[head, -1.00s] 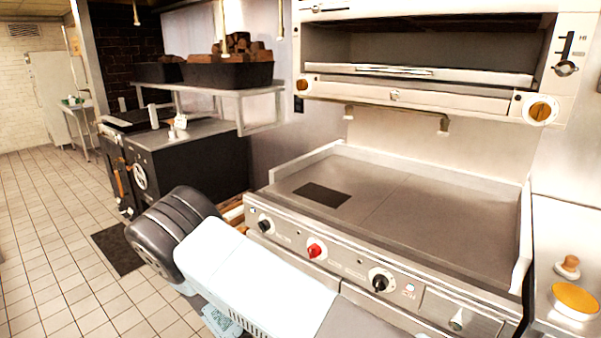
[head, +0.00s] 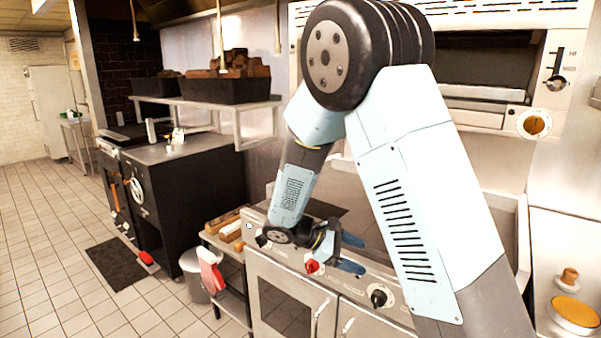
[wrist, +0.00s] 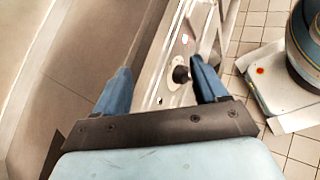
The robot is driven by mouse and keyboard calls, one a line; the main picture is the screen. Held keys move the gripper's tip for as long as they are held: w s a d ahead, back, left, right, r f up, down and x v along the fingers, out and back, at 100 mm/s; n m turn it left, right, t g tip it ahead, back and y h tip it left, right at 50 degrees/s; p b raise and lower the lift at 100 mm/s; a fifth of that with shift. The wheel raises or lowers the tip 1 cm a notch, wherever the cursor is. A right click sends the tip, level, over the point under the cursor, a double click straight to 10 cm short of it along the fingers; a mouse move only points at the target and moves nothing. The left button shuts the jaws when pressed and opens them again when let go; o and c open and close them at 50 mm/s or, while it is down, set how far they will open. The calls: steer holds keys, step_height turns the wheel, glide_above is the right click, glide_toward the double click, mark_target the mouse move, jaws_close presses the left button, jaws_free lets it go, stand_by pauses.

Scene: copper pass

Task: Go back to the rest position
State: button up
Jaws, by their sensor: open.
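My gripper (head: 352,254) is open and empty in the head view, over the griddle's front control panel. Its two blue fingers point right, beside the red knob (head: 312,267). My arm is raised and bent, with its elbow high in front of the broiler. In the wrist view, my gripper (wrist: 163,86) has its fingers spread wide with nothing held between them. A black knob (wrist: 181,74) shows beyond the fingers, close to the right one in the picture.
The griddle (head: 497,210) is partly hidden behind my arm, with the broiler (head: 535,124) above it. A bin (head: 192,270) and a low shelf stand left of it. A shelf (head: 190,103) holds dark boxes of wood. The tiled floor at left is mostly open.

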steer(key=s+d+r+m+t+y, duration=0.2)
steer(key=s+d+r+m+y, duration=0.3)
steer(key=s+r, duration=0.5)
steer(key=s+d+r+m+t+y, duration=0.3)
steer(key=s+d+r+m+y, duration=0.1)
steer(key=s+r+m+y, duration=0.3)
steer(key=s+r+m, duration=0.2)
steer(key=s+r, duration=0.1)
steer(key=s, duration=0.1)
steer(key=shift+s+d, duration=0.15)
steer(key=shift+d, duration=0.25)
steer(key=shift+r, duration=0.1)
steer(key=shift+c, duration=0.5)
stand_by(1.0)
